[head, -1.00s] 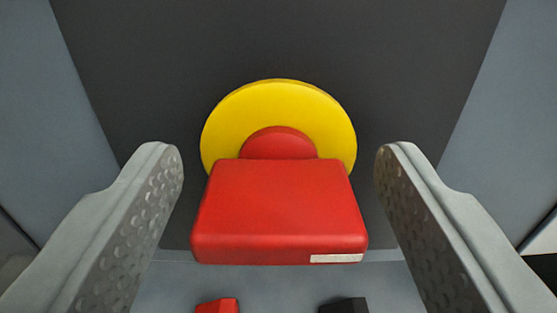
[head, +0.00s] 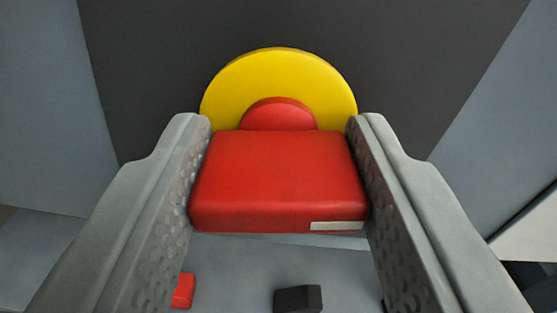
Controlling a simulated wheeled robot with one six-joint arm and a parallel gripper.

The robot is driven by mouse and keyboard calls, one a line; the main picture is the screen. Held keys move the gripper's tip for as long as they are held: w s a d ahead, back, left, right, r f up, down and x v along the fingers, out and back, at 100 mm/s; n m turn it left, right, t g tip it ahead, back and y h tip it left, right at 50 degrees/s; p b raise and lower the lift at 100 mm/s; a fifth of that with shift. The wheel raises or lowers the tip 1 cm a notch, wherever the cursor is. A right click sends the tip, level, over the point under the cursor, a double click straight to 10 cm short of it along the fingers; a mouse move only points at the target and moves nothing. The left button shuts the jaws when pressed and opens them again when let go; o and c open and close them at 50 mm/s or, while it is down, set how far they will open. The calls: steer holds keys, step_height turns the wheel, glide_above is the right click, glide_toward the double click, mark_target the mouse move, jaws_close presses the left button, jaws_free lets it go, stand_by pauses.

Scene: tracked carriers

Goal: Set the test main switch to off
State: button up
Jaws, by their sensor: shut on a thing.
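The main switch has a red block handle (head: 278,182) in front of a yellow disc (head: 279,72) with a red hub (head: 279,115). It is mounted on a dark panel (head: 300,24). The handle lies wide across the picture, with a small white mark (head: 334,226) at its lower right front edge. My gripper (head: 279,150) is shut on the handle, one grey finger against its left side and one against its right. The lower part of the yellow disc is hidden behind the handle.
Below the handle, a small red block (head: 183,291) and a small black block (head: 298,299) show against a grey surface (head: 240,265). Grey-blue surfaces flank the dark panel. A white edge (head: 525,232) shows at the right.

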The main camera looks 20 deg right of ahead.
steer(key=n, duration=0.4)
steer(key=shift+a, duration=0.1)
steer(key=n, duration=0.7)
steer(key=shift+f+n, duration=0.15)
steer(key=shift+n, duration=0.25)
steer(key=shift+a+n, duration=0.1)
steer(key=shift+n, duration=1.7)
steer(key=shift+f, duration=0.1)
steer(key=o, duration=1)
